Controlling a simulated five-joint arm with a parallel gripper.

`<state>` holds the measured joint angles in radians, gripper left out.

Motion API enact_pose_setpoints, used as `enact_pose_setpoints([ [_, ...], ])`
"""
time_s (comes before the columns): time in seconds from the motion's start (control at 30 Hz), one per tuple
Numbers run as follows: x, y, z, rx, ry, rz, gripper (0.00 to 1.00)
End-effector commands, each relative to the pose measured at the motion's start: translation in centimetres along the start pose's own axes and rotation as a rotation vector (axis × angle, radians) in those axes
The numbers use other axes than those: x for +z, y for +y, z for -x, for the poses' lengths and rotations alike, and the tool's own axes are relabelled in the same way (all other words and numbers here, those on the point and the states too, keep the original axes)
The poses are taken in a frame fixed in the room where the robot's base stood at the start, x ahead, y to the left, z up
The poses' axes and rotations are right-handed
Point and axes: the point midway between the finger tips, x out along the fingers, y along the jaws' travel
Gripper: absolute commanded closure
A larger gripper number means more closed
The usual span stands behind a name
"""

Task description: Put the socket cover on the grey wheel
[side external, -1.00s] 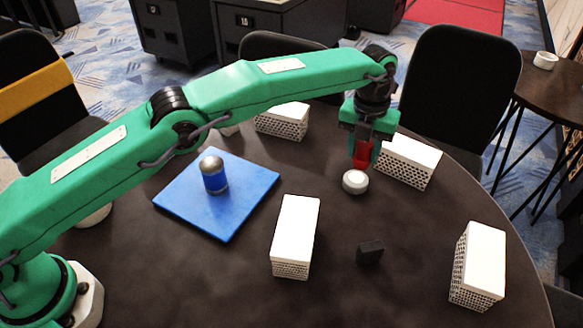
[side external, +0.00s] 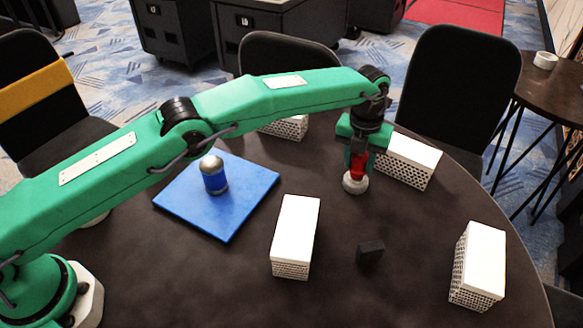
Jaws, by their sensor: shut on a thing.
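The grey wheel (side external: 355,186) is a small pale round piece on the dark table, right of centre. The jaws hide part of the red piece.
White perforated boxes stand close right of the gripper (side external: 408,162), at front centre (side external: 296,235), at right (side external: 480,265) and behind my arm (side external: 286,128). A blue mat (side external: 230,225) bears a blue silver-topped cylinder (side external: 214,176). A black block (side external: 370,253) lies in front.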

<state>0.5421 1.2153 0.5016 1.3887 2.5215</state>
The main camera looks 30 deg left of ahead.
Motion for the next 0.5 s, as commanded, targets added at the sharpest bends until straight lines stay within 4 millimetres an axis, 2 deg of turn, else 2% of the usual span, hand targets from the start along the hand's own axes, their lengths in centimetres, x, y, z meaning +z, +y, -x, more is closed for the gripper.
enact_pose_setpoints([
  [0.47, -0.01, 0.00, -0.56, -0.001, -0.001, 0.000, 0.85],
  [0.5, 0.00, 0.00, -0.55, -0.001, -0.001, 0.000, 0.58],
])
